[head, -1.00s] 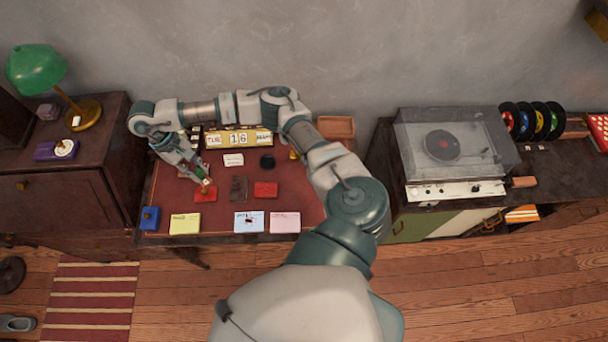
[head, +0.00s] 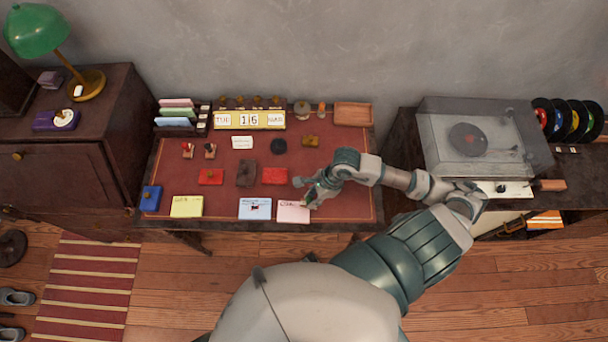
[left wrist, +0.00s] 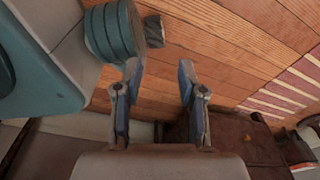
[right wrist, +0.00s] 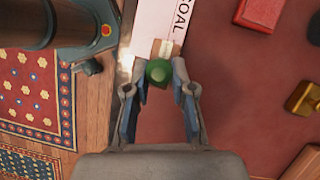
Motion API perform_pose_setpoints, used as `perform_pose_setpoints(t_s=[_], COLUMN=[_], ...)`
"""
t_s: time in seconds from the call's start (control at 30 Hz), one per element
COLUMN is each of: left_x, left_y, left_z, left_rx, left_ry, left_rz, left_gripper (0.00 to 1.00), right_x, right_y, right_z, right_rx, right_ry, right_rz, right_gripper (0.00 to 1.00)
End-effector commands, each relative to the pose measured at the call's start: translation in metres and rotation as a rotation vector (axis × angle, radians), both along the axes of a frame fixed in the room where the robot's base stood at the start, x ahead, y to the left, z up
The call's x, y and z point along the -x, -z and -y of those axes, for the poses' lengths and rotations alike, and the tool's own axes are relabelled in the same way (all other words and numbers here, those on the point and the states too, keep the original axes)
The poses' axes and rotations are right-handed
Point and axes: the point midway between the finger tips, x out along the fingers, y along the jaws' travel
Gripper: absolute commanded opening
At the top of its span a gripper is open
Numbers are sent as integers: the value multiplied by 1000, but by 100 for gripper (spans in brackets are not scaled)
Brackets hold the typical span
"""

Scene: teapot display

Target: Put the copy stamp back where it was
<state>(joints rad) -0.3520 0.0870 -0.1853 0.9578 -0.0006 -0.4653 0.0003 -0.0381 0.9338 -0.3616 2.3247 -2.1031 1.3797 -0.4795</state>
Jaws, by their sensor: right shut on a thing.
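A stamp with a round green knob (right wrist: 158,70) is between the fingers of my right gripper (right wrist: 158,92), which is shut on it. The stamp's wooden base is over the pink card (right wrist: 151,24), on which "COAL" can be read; I cannot tell whether it touches. In the head view my right gripper (head: 308,190) is at the pink card (head: 292,212) on the desk's front right. Two small stamps, a left one (head: 187,150) and a right one (head: 210,151), stand at the desk's back left. My left gripper (left wrist: 158,95) is open and empty above the floor.
On the red desk top (head: 345,140) are two red pads (head: 210,176) (head: 274,176), a dark brown block (head: 246,172), a yellow card (head: 187,206), a blue card (head: 255,208) and a brass piece (head: 311,141). A calendar (head: 250,119) stands behind. The record player (head: 480,145) is to the right.

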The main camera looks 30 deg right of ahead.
Motion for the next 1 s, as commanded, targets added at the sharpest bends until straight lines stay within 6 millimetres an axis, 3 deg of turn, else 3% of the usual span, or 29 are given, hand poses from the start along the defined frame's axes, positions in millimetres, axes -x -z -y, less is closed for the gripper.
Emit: perform_pose_setpoints(t_s=[0.03,0.2,0.33,0.43,0.8,1.0], left_x=[-2,-9,-14,-22,4,7], left_y=[5,6,5,1,9,11], left_z=[0,1,2,4,-1,-1], left_rx=[0,2,3,3,0,0], left_ry=[-1,-1,-2,-3,0,1], left_rz=[0,1,5,10,-6,-6], left_gripper=[40,40,40,40,40,40], right_x=[12,27,20,-1,-99,-120], right_y=[5,-3,-4,-3,5,9], right_z=[2,3,7,14,47,55], right_rx=[0,-1,0,-2,-6,-3], right_ry=[80,277,329,336,333,328], right_rz=[-6,-3,-1,0,-6,-7], right_gripper=[2,2,2,2,2,2])
